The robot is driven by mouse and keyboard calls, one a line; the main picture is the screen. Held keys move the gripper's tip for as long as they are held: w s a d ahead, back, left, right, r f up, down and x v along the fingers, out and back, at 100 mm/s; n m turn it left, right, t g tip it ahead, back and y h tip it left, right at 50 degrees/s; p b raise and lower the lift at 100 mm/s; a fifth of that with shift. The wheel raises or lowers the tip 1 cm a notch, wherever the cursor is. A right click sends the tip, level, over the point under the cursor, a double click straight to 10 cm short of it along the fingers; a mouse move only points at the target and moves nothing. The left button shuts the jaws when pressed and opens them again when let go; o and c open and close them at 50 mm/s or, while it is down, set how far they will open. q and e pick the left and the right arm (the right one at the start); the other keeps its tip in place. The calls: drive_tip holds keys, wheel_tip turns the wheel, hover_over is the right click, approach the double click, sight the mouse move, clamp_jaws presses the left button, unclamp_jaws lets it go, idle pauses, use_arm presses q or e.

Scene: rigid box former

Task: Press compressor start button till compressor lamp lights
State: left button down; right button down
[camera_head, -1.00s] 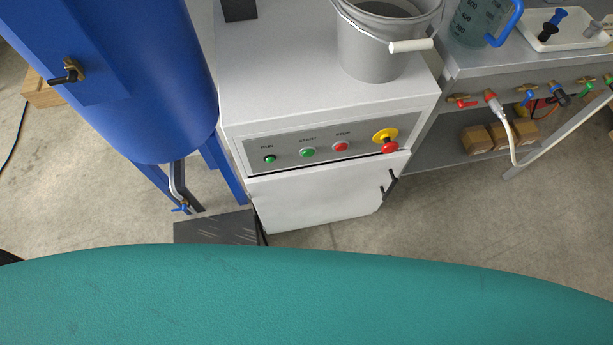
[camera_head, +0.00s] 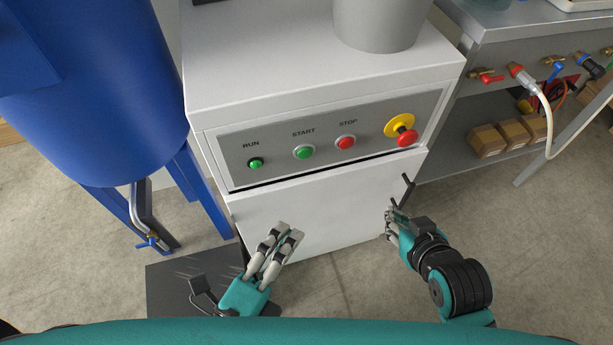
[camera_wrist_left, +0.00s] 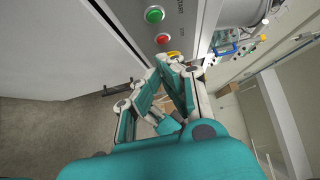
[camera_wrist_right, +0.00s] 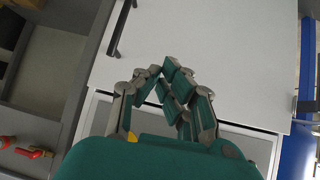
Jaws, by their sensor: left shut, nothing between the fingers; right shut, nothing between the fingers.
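The control panel (camera_head: 325,172) is on the front of a white cabinet. It carries a small green RUN lamp (camera_head: 255,163), a green START button (camera_head: 304,152) and a red STOP button (camera_head: 346,142). The lamp looks dark green with a small highlight; I see no clear glow. My left gripper (camera_head: 290,230) is shut and empty, below the START button and apart from it. In the left wrist view the START button (camera_wrist_left: 154,15) shows beyond the left fingertips (camera_wrist_left: 170,62). My right gripper (camera_head: 391,217) is shut and empty by the cabinet door's right side; its tips also show in the right wrist view (camera_wrist_right: 160,70).
A yellow and red emergency stop (camera_head: 400,128) sits at the panel's right end. A black door handle (camera_head: 408,190) is close to my right gripper. A grey bucket (camera_head: 378,25) stands on the cabinet. A blue tank (camera_head: 85,100) is at left, a metal bench (camera_head: 530,60) at right.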

sight(305, 153)
idle(0.3)
